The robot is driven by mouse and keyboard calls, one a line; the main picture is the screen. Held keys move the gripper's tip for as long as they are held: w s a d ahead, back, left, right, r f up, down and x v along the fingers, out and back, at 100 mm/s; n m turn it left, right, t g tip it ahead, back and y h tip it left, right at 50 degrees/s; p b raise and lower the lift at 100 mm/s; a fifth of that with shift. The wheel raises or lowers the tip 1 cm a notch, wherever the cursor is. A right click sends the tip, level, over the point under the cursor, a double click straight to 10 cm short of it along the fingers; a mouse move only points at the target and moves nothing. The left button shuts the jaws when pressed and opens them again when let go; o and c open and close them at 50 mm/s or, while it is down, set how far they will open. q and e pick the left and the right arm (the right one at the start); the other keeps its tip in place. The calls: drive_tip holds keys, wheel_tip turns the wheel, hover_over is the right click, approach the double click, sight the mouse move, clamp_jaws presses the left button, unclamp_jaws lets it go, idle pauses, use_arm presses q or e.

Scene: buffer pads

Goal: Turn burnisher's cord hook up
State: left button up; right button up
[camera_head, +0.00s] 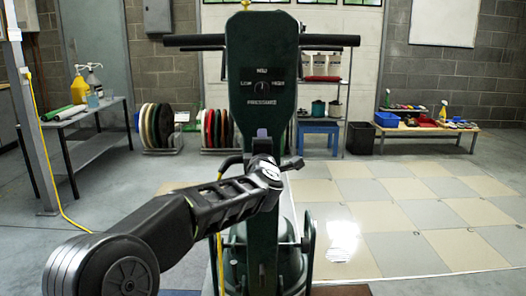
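The burnisher (263,50) stands upright in the middle of the head view, close in front of me. It has a dark green column, a black handlebar (330,40) across the top and a dial on its panel. My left arm comes in from the lower left, and my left gripper (263,147) is at the front of the column, below the panel. A small lavender-grey piece shows just above it; I cannot tell whether it is the cord hook. The arm hides much of this area, and I cannot tell the hook's position. A yellow cord (220,250) hangs beside the column. My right gripper is not in view.
Coloured pads (158,125) stand in racks behind the burnisher. A table with bottles (80,112) is at the left. A low bench (425,130) with bins and a blue stool (319,130) are at the back right. The tiled floor (420,215) at right is clear.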

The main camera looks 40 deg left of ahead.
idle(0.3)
use_arm(q)
drive_tip(key=o, duration=1.4)
drive_tip(key=shift+c, duration=0.2)
drive_tip(key=p+v, duration=0.1)
drive_tip(key=v, duration=0.6)
drive_tip(key=shift+s+d, duration=0.25)
drive_tip(key=shift+s, duration=0.05)
